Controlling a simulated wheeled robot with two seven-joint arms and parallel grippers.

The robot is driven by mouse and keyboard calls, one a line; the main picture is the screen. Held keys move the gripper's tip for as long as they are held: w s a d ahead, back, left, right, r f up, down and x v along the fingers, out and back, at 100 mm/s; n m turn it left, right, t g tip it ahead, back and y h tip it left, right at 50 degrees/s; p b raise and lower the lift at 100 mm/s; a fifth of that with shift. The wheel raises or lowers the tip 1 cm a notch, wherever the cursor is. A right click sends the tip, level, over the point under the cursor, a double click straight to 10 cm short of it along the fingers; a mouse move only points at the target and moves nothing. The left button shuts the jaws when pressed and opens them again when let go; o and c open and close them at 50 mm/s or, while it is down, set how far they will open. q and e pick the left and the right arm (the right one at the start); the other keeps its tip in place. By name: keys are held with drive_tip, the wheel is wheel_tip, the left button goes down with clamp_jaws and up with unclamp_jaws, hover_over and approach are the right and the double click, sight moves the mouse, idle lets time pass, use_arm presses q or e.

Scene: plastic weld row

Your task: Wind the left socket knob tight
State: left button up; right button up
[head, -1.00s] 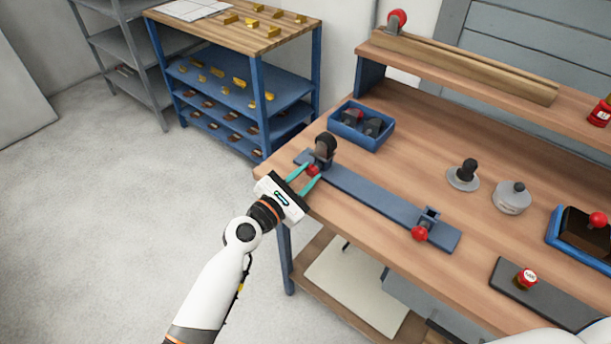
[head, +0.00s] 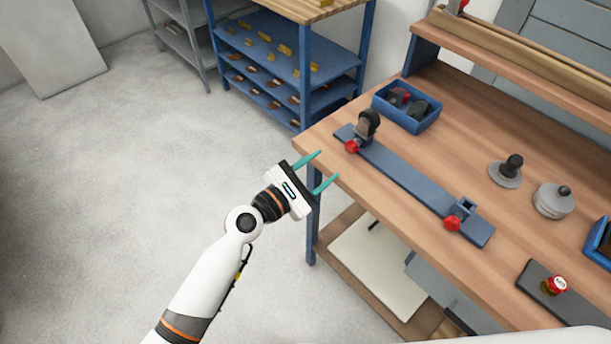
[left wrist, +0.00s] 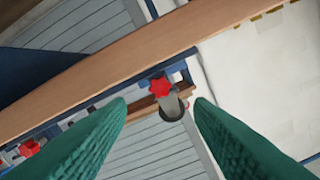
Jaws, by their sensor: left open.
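The left socket's red knob (head: 351,146) sits at the near side of the left socket, at the left end of a blue rail (head: 410,184) on the bench. A dark rounded part (head: 367,123) stands in that socket. My left gripper (head: 328,170) is open and empty, short of the knob, by the bench's left edge. In the left wrist view the star-shaped red knob (left wrist: 160,86) shows between and beyond the two teal fingers (left wrist: 160,115). The right socket's red knob (head: 453,223) is at the rail's other end. My right gripper is not in view.
A blue bin (head: 407,106) with dark and red parts stands behind the left socket. A grey disc with a black knob (head: 506,171) and a grey round pot (head: 553,201) stand to the right. A blue shelf rack (head: 290,62) is beyond the bench's left end.

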use_arm(q)
drive_tip(key=shift+v, duration=2.3)
